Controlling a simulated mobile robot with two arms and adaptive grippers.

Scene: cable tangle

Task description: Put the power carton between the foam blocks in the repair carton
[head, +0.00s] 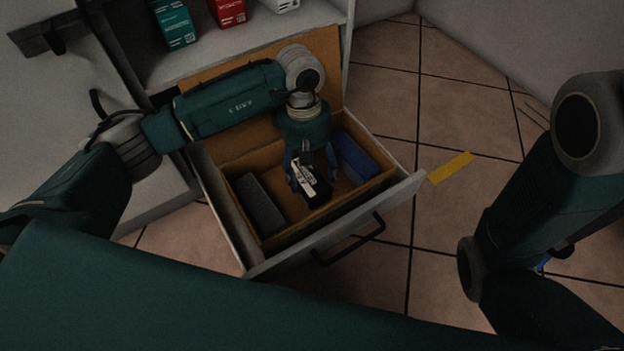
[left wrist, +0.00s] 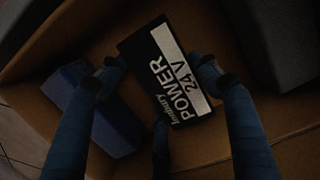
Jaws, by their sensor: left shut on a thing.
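The power carton (head: 318,189), black with a white label reading "POWER 24 V", is in my left gripper (head: 308,165), which is shut on it inside the open repair carton (head: 223,160). The carton also shows between the blue fingers in the left wrist view (left wrist: 165,72). A dark grey foam block (head: 259,203) lies to its left and a blue foam block (head: 360,158) to its right, in the head view. The power carton is between the two blocks; whether it touches the floor of the repair carton I cannot tell. My right gripper is not in view.
The repair carton sits in an open drawer with a front panel (head: 345,228) and dark handle (head: 350,243). A shelf above holds a teal box (head: 174,24), a red box (head: 228,10) and a white box. A yellow strip (head: 451,167) lies on the tiled floor at right.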

